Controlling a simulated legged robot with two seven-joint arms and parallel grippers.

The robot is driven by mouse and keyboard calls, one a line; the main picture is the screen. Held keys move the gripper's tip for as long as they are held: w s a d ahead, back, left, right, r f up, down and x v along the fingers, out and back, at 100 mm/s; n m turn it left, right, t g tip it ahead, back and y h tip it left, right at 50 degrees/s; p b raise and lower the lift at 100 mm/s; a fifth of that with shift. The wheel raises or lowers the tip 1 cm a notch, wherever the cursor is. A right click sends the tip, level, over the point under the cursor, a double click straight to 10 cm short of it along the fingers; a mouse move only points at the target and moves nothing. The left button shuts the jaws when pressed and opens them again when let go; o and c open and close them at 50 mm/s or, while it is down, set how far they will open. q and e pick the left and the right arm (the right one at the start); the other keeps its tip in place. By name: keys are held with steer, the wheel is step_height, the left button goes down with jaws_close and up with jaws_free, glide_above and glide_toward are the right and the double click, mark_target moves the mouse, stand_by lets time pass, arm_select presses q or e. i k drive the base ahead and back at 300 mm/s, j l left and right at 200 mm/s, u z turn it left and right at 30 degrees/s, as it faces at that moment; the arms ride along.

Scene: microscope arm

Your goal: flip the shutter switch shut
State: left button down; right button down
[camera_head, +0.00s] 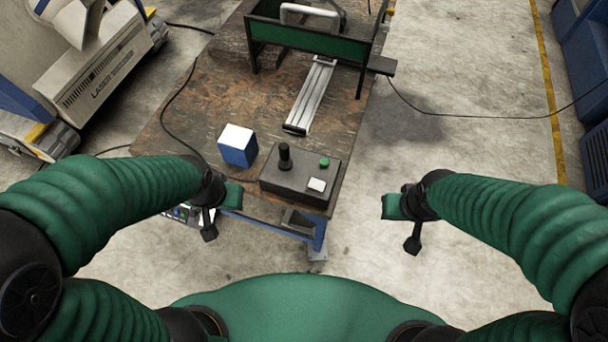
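A dark control box (291,188) sits at the near edge of the worktable. My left gripper (221,212) is just left of the box, near the table's front edge, and looks open and empty. My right gripper (402,224) is right of the table over the floor, apart from everything, and also looks open and empty.
A blue box with a white top (238,145) stands left of the control box. A metal rail (312,95) runs back to a green-panelled frame (305,42) on the worktable (205,104). A dark cable lies on the table's left. Open floor (450,130) lies to the right.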

mark_target(318, 185)
steer(key=i+l+u, duration=0.2)
steer(key=l+u, duration=0.2)
steer(key=l, duration=0.25)
steer(key=i+l+u, duration=0.15)
steer(key=l, duration=0.2)
steer(key=l+u, duration=0.2)
steer(key=l, duration=0.2)
steer(key=i, duration=0.1)
